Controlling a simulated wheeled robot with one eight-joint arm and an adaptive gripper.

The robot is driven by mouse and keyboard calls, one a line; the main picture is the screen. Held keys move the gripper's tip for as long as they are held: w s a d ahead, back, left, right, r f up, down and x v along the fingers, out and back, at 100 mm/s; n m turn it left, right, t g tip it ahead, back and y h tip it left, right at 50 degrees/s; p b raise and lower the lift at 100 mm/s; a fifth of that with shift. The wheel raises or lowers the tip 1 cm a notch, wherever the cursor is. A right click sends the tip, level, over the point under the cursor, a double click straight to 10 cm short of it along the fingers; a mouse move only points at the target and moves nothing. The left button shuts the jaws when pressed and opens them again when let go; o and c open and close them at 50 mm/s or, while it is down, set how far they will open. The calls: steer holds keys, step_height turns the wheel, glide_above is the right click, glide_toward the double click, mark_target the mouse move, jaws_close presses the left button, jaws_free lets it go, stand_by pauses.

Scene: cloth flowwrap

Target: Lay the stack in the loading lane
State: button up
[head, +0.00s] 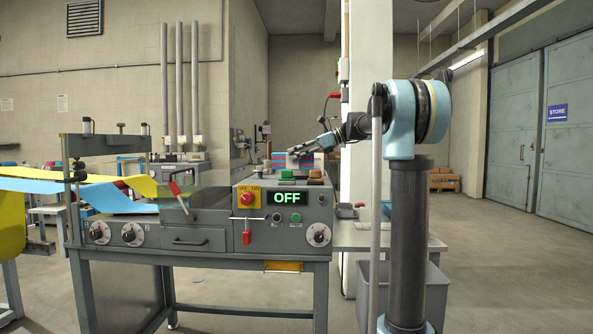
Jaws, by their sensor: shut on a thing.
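My gripper (302,149) is at the end of my arm, above and behind the right end of the grey machine's control box (270,213). It is shut on the stack (318,160), a small banded block with blue and reddish layers. The stack shows only in part, behind the fingers and the box top. I cannot tell whether it is held up or touches a surface. The loading lane cannot be made out; the control box hides much of what lies behind it.
The control box shows OFF on its display (287,197), with green and brown buttons on top. Blue and yellow cloth webs (85,190) run into the machine at left. A grey bin (428,290) stands at lower right. Open floor lies further right.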

steer(key=shift+f, duration=2.25)
steer(key=shift+f, duration=0.15)
steer(key=o, duration=1.1)
